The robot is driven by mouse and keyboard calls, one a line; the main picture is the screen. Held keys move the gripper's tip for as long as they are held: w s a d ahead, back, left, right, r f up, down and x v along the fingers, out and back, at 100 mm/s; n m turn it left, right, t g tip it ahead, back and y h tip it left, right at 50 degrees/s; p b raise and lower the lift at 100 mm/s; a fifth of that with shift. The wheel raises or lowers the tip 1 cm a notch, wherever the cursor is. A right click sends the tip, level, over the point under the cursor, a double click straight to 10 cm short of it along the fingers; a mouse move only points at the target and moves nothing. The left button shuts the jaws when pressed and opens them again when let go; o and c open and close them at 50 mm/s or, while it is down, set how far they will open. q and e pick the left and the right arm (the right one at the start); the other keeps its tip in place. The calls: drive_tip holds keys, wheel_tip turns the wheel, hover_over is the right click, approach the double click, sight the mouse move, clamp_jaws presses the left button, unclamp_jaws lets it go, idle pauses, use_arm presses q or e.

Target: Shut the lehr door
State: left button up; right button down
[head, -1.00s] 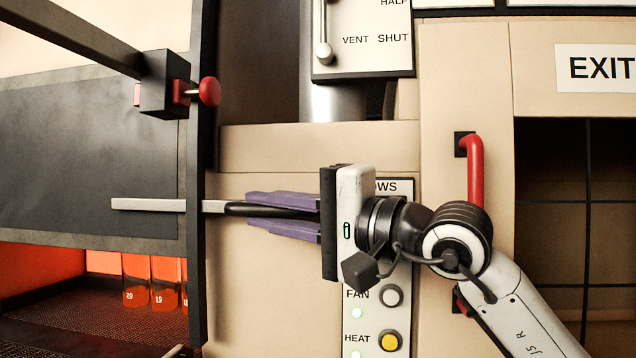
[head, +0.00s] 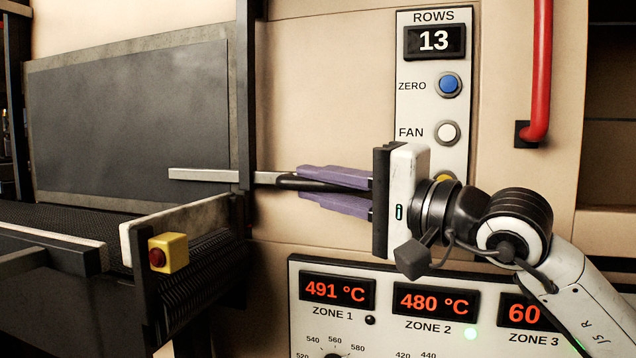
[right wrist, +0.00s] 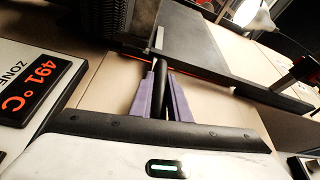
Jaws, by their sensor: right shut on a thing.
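The lehr door (head: 130,115) is a dark grey panel at the left of the head view. Its lower edge is down close to the dark mesh belt (head: 70,220). A pale metal bar runs across the door's lower part and ends in a black handle (head: 325,185). My right gripper (head: 288,182) has its purple fingers shut on this handle, one above and one below. In the right wrist view the fingers (right wrist: 161,78) flank the handle, and a thin orange line shows along the edge of the door (right wrist: 205,55). My left gripper is not in view.
A belt end with a yellow box and red button (head: 157,258) juts out below the door. The rows panel (head: 434,80) is behind my right gripper, the zone temperature panel (head: 380,320) below it. A red vertical handle (head: 541,70) is at the right.

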drive_tip(key=shift+a+f, duration=0.15)
drive_tip(key=shift+f, duration=0.4)
drive_tip(key=c, duration=1.7)
unclamp_jaws()
drive_tip(key=shift+r, duration=0.2)
drive_tip(key=shift+d, duration=0.2)
drive_tip(key=shift+s+d, duration=0.15)
drive_tip(key=shift+d, duration=0.05)
use_arm(q)
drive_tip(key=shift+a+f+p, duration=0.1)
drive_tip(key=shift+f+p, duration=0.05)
drive_tip(key=shift+p, duration=0.2)
use_arm(e)
drive_tip(key=v, duration=0.9)
drive_tip(key=shift+s+d, duration=0.2)
drive_tip(key=shift+s, duration=0.1)
